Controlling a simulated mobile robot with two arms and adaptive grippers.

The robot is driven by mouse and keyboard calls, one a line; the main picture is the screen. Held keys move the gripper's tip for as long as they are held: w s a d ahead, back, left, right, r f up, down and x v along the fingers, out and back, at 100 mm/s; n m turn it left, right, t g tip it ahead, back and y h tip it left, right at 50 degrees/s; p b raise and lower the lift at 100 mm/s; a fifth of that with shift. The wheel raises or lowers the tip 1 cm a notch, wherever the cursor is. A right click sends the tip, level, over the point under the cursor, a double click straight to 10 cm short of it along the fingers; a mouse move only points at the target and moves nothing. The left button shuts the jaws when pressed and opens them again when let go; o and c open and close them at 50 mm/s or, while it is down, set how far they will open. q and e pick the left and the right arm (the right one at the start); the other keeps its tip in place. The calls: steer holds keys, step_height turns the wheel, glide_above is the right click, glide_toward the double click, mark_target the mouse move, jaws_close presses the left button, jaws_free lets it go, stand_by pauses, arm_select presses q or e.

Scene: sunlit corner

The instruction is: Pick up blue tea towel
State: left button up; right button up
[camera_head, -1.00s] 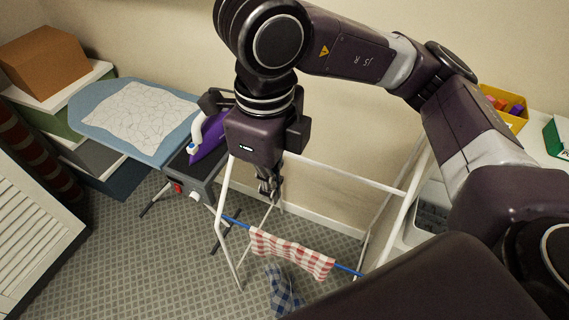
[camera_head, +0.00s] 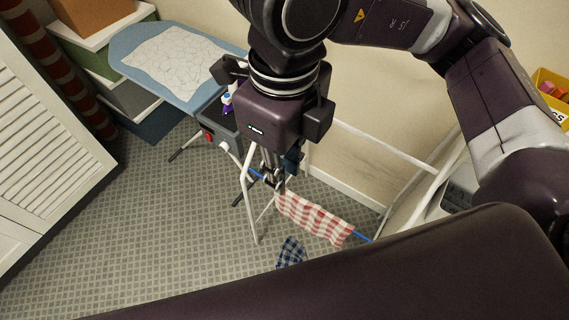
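The blue tea towel (camera_head: 291,252), a blue and white checked cloth, shows low in the picture, below a red and white checked towel (camera_head: 314,218). Its lower part is hidden by a large dark part of my own body. I cannot tell whether it lies on the floor or hangs low. My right gripper (camera_head: 278,186) points down at the left end of the red towel and its blue rail (camera_head: 361,237). It is above and apart from the blue towel. Its fingers are small and dark, so their opening is unclear. My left gripper is out of view.
The white drying rack (camera_head: 249,205) stands around the towels. An ironing board (camera_head: 122,53) with a mostly hidden iron (camera_head: 228,104) is behind left. A louvred white panel (camera_head: 45,140) stands at left. The patterned carpet (camera_head: 150,240) is clear at lower left.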

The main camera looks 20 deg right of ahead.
steer(key=o, duration=1.3)
step_height(320, 180, up, 6)
steer(key=p, duration=0.2)
steer(key=shift+f+p, duration=0.25)
steer(key=shift+p, duration=0.15)
step_height(320, 180, up, 12)
